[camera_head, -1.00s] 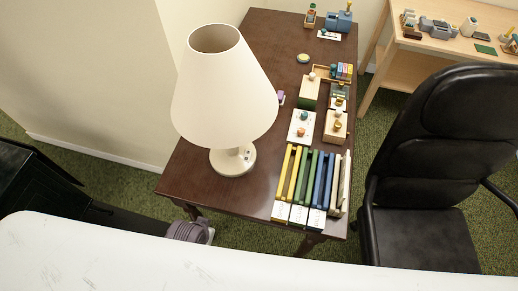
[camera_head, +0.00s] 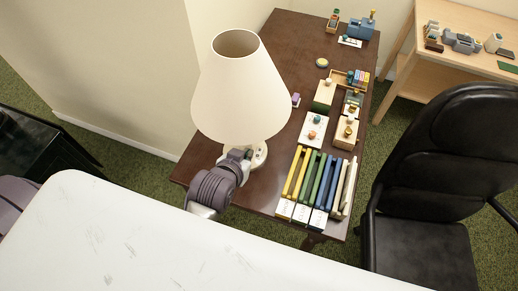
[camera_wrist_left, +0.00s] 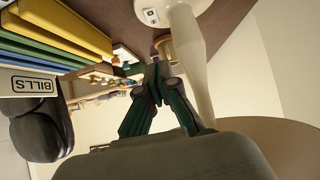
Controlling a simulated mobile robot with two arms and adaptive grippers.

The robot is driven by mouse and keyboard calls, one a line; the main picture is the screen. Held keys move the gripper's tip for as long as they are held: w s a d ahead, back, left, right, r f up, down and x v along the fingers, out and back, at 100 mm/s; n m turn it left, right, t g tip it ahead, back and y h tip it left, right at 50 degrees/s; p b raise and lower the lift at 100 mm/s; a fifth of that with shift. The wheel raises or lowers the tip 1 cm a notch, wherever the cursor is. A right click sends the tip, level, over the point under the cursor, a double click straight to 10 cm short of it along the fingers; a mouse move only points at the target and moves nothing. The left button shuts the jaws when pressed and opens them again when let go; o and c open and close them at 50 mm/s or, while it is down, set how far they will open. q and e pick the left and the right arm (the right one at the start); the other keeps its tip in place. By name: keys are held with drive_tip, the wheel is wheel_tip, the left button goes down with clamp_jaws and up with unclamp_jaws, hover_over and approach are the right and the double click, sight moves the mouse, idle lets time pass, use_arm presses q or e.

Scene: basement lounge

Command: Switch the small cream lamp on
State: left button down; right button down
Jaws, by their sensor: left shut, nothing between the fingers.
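The small cream lamp (camera_head: 240,97) stands on the near left part of the dark wooden table, with no visible glow from its shade. My left gripper (camera_head: 240,154) is low beside the lamp, just under the shade's near edge, partly covering the base. In the left wrist view, the shut, empty gripper (camera_wrist_left: 157,68) points toward the lamp's round white base (camera_wrist_left: 178,8). A small dark-and-white switch plate (camera_wrist_left: 150,16) shows on the base, a little beyond the fingertips. The pale lamp stem (camera_wrist_left: 196,75) runs close beside the fingers. My right gripper is out of view.
Yellow, green, blue and white binders (camera_head: 318,180) lie right of the lamp on the table (camera_head: 285,55). Small wooden boxes (camera_head: 324,95) stand beyond them. A black chair (camera_head: 440,170) is at the right. A white surface (camera_head: 150,240) fills the foreground.

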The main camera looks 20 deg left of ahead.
use_arm(q)
hover_over(258, 155)
drive_tip(key=s, duration=0.1)
wheel_tip(258, 155, down, 6)
drive_tip(key=shift+a+r+p, duration=0.1)
drive_tip(key=shift+r+p, duration=0.1)
drive_tip(key=shift+p, duration=0.1)
drive_tip(key=f, duration=0.1)
drive_tip(key=w+f, duration=0.1)
drive_tip(key=f, duration=0.1)
drive_tip(key=shift+f, duration=0.8)
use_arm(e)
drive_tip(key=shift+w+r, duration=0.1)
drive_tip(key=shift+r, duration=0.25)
